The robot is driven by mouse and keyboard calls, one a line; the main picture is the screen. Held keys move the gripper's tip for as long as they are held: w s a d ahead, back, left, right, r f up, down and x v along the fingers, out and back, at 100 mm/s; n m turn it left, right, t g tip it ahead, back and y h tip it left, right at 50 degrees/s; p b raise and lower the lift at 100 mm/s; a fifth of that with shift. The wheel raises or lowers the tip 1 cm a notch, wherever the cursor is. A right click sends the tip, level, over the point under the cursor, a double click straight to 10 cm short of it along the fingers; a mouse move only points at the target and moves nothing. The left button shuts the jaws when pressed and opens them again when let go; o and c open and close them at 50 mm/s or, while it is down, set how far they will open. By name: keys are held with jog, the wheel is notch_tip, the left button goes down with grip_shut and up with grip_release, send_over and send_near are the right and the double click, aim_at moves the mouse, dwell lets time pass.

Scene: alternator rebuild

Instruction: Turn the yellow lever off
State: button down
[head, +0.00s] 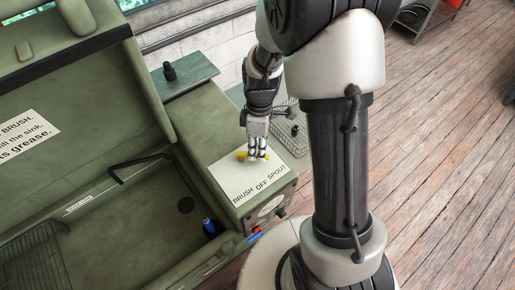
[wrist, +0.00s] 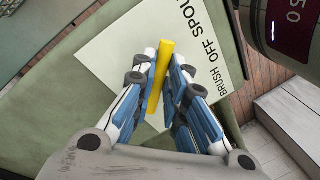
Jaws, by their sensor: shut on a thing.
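The yellow lever (wrist: 165,60) is a slim bar above a white plate (wrist: 110,45) marked BRUSH, OFF and SPOUT. In the head view my gripper (head: 258,157) points down over the plate, above the printed words. Fingers hide the lever's middle and pivot, so I cannot tell which word it points to.
The lever's plate is on a green parts washer cabinet beside an open sink (head: 150,215) with a raised lid (head: 75,75). A blue bottle (head: 210,226) stands at the sink's right corner. A wire basket (head: 290,130) is behind my gripper. Wooden floor is open at right.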

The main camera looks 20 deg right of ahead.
jog(key=shift+s, duration=0.1)
jog(key=m, duration=0.2)
jog(key=s+a+m, duration=0.1)
jog(key=shift+s+m+y+b, duration=0.15)
jog(key=shift+m+y+b, duration=0.15)
jog(key=shift+m, duration=0.1)
jog(key=shift+s+a+m+t+b, duration=0.2)
jog(key=shift+a+m, duration=0.1)
jog(key=shift+m, duration=0.55)
jog(key=shift+s+a+m+t+b, duration=0.15)
jog(key=shift+s+a+m+t, duration=0.1)
jog(key=shift+m, duration=0.55)
jog(key=shift+s+a+m+t+b, duration=0.2)
jog(key=shift+a+m, duration=0.1)
jog(key=shift+m, duration=0.55)
jog(key=c, duration=1.6)
grip_release()
